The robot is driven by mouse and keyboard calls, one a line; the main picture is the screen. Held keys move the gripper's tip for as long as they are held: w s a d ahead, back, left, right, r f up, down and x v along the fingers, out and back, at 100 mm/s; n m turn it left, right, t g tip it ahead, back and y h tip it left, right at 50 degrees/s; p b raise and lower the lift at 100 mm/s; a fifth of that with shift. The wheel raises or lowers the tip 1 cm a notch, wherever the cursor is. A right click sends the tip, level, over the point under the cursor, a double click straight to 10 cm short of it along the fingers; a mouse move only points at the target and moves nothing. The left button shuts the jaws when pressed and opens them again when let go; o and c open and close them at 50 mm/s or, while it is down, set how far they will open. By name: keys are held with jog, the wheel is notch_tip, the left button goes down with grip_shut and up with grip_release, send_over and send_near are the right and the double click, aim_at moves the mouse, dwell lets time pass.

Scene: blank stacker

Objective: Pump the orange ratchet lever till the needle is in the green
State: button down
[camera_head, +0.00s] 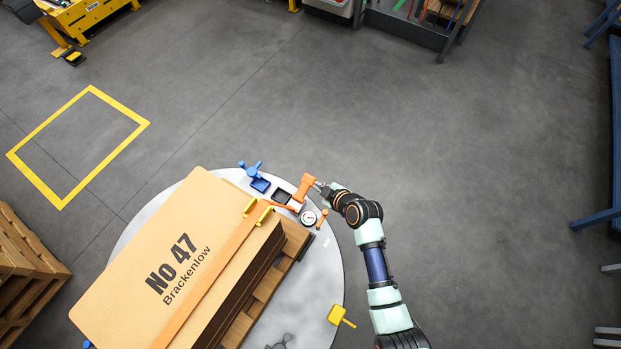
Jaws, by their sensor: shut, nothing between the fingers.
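The orange ratchet lever (304,189) stands at the edge of the round grey table, beside the stack of boards. My gripper (319,186) is shut and empty, with its tips at the right side of the lever's top end. I cannot tell whether they touch it. A round white gauge (309,217) sits just below the lever. Its needle and any green band are too small to read.
The board stack, marked "No 47 Brackenlow" (190,250), lies on a wooden pallet on the table (325,285).

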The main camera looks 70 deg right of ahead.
jog(key=b, duration=0.4)
send_over(306, 178)
jog(key=s+a, duration=0.2)
jog(key=a, duration=0.1)
notch_tip(306, 178, down, 6)
jog(key=shift+f, duration=0.25)
jog(key=shift+s+d+f+b, duration=0.1)
jog(key=shift+d+f+b, duration=0.2)
jog(key=shift+f+b, duration=0.25)
jog(key=shift+s+d+f+b, duration=0.1)
jog(key=shift+d+f+b, duration=0.15)
jog(key=shift+f+b, duration=0.25)
jog(key=shift+d+f, duration=0.2)
jog(key=shift+f, duration=0.1)
